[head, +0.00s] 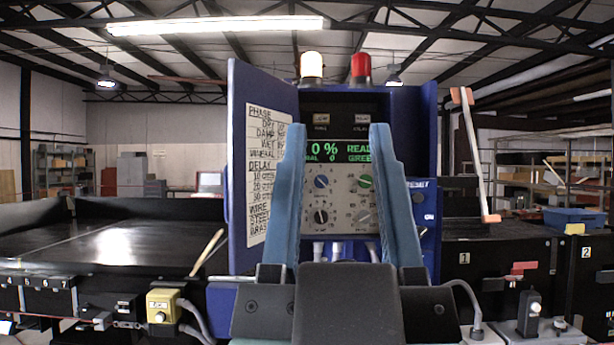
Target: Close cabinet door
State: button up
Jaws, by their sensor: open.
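The blue cabinet (427,140) stands straight ahead, with a lit green display (350,147) and several knobs inside. Its door (237,150) is open and swung out on the left side, with a white handwritten list on its inner face. My gripper (340,140) is open and empty, its two blue fingers upright in front of the cabinet opening. The fingers and my gripper body hide parts of the control panel and the lower cabinet. The door is to the left of the left finger. I cannot tell how far the fingers are from the panel.
A white lamp (312,66) and a red lamp (361,66) sit on top of the cabinet. A black conveyor (110,243) runs to the left. A pale lever arm (472,150) stands at right. A yellow box (163,305) and cables are low at left.

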aim_at(262, 106)
jog(key=k+j+z, duration=0.1)
jog(key=z, duration=1.15)
jog(key=i+j, duration=0.1)
jog(key=j, duration=1.8)
jog(key=i+j+z, duration=0.1)
jog(key=j, duration=1.75)
jog(key=j+u, duration=0.2)
jog(key=j, duration=0.15)
